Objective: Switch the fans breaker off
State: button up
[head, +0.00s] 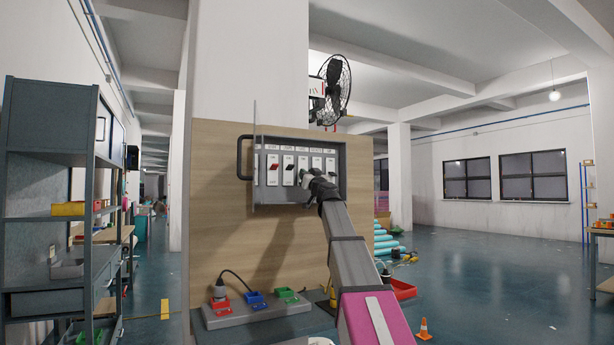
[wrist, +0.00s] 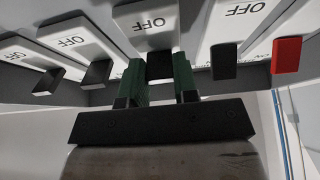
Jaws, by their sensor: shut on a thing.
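The breaker panel (head: 298,172) is a grey open box on a wooden board, with a row of white breakers. Their labels are too small to read in the head view, so I cannot tell which name is on which breaker. My gripper (head: 312,180) is at the panel, in front of the middle breakers. In the wrist view my gripper (wrist: 160,85) has its green fingers shut on a black breaker lever (wrist: 160,65), third from the red one. A black lever (wrist: 223,60) and the red lever (wrist: 285,55) stand to its right. "OFF" is printed on the plates.
The panel's open door (head: 254,165) with a dark handle stands at its left. Below is a grey base with red, blue and green connectors (head: 253,300). A fan (head: 335,90) hangs above right.

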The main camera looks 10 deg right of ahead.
dwell(0.4)
jog(key=o, duration=0.9)
jog(key=shift+s, duration=0.1)
jog(key=v, duration=1)
jog(key=shift+s+d+f, duration=0.1)
jog(key=shift+s+f, duration=0.1)
jog(key=shift+s, duration=0.05)
